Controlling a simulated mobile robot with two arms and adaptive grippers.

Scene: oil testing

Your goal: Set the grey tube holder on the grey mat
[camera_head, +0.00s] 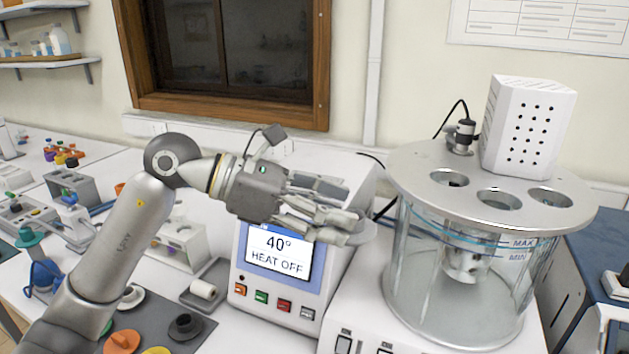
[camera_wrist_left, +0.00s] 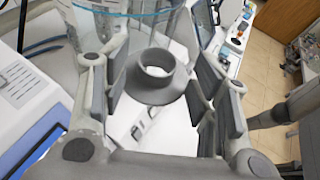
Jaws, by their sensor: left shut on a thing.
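The grey tube holder (camera_wrist_left: 157,88), a short ring with a wide flange, sits between the fingers of my left gripper (camera_wrist_left: 150,95) in the wrist view. In the head view, my left gripper (camera_head: 335,224) is shut on it in the air, in front of the heater with the 40° display; the holder's rim (camera_head: 364,233) shows only a little past the fingertips. The grey mat (camera_head: 203,330) lies low on the bench at the bottom left, below and left of the gripper, partly behind my left arm. My right gripper is not in view.
Orange (camera_head: 122,342), white (camera_head: 131,297) and dark (camera_head: 185,327) holders stand on the mat. A small tray (camera_head: 217,272) with a white roll lies behind it. The heater (camera_head: 285,258) and the glass bath (camera_head: 412,270) with its metal lid stand close to the gripper.

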